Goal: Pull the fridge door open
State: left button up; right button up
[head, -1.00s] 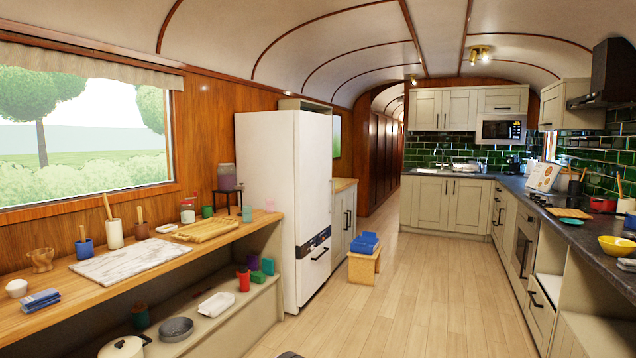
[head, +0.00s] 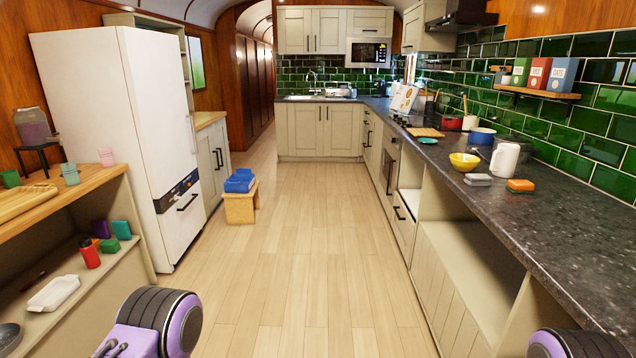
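The tall white fridge (head: 125,130) stands on the left, beyond the wooden counter. Its door is closed. A slim upright handle (head: 193,133) shows along the right edge of the upper door. A lower front with a dark band has a black bar handle (head: 187,203). Purple and black links of my own arms show at the bottom left and bottom right. Neither gripper can be seen, and both are well apart from the fridge.
The right worktop (head: 560,250) is long and dark. The floor between is clear.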

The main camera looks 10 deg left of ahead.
aim_at(152, 62)
jog(key=u, duration=0.25)
jog(key=i, duration=2.55)
jog(key=u, duration=0.55)
jog(key=i, duration=2.55)
jog(key=u, duration=0.15)
